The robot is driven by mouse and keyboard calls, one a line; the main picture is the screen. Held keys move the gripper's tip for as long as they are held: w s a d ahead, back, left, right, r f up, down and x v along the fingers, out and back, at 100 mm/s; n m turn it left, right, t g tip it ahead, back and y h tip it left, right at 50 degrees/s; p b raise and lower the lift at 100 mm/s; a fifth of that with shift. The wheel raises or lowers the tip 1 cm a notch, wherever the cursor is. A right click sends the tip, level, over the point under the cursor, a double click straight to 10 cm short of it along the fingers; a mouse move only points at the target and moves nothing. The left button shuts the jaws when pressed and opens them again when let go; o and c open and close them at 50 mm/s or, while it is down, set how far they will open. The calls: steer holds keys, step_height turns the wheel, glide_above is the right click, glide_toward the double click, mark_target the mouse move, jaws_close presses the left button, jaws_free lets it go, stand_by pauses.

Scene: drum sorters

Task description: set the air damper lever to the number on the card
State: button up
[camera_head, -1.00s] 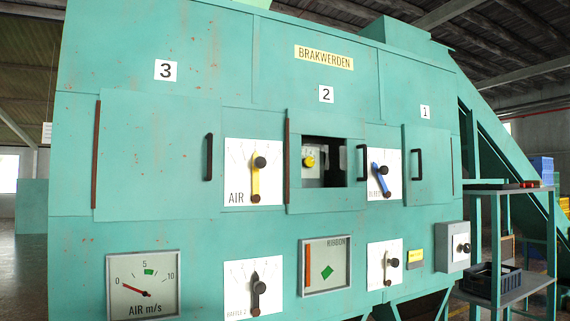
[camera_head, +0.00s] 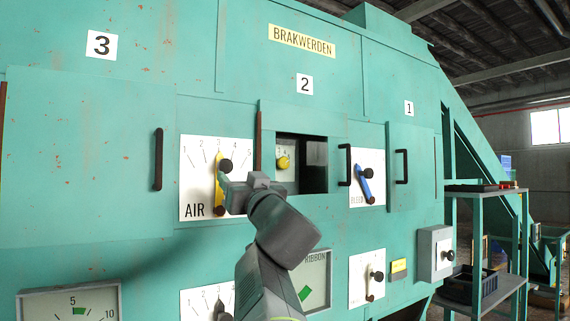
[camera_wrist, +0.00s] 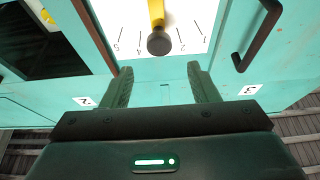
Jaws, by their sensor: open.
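The AIR panel (camera_head: 194,178) is white with a scale from 1 to 5. Its yellow lever (camera_head: 219,187) stands nearly upright and points near 3. The lever's dark knob (camera_wrist: 159,43) hides the middle of the scale in the wrist view, between 4 and 2. My gripper (camera_wrist: 161,80) is open, its fingers to either side of the knob's line and a little short of it, with nothing between them. In the head view my gripper (camera_head: 229,188) is in front of the AIR panel's right part. I cannot make out which card is meant.
Door handles (camera_head: 158,160) stick out beside the AIR panel. A blue lever (camera_head: 364,185) sits on a panel to the right. An open hatch (camera_head: 312,163) shows a yellow knob (camera_head: 283,162). A small yellow plate (camera_head: 398,268) is unreadable. A shelf rack (camera_head: 482,189) stands right.

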mark_target(226, 166)
steer(key=p+x, duration=0.1)
steer(key=x, duration=0.8)
steer(key=shift+w+a+p, duration=0.2)
steer(key=shift+w+p, duration=0.15)
steer(key=shift+c, duration=0.2)
jaws_close()
